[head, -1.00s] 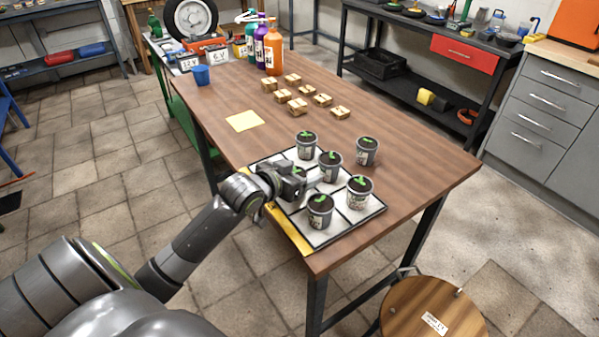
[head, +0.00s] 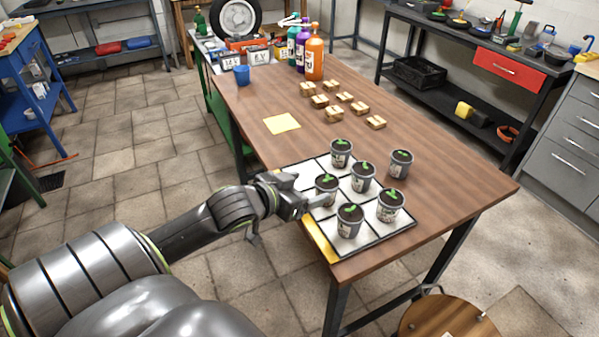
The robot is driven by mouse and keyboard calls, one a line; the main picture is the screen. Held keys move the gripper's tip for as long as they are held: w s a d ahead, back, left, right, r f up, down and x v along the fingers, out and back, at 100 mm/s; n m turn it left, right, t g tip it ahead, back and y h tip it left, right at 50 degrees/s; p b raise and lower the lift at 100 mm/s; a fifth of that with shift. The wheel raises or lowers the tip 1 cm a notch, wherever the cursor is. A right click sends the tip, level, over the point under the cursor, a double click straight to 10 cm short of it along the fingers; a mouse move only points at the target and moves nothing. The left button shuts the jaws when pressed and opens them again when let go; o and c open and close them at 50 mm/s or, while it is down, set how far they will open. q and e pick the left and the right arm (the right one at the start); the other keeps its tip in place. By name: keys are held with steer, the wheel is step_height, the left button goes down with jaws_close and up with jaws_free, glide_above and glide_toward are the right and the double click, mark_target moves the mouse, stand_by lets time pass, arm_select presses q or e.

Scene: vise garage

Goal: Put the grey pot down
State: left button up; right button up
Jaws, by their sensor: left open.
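My left gripper (head: 312,203) is open at the left edge of the white tray, with its fingertips close to a grey pot (head: 326,190). That pot stands upright in the tray's middle-left square, partly hidden by the gripper; I cannot tell whether they touch. The tray (head: 294,177) has dark lines between its squares, and its far-left square is bare. Another pot (head: 400,165) stands on the table beside the tray.
The brown table (head: 440,180) also holds several small cardboard boxes (head: 334,114), a yellow sheet (head: 282,123), a blue cup (head: 241,75) and bottles (head: 315,58) farther back. A yellow strip (head: 320,240) lies along the tray's left edge. A round stool (head: 447,318) stands at the front.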

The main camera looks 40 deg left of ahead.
arm_select(q)
steer(key=shift+v, duration=0.95)
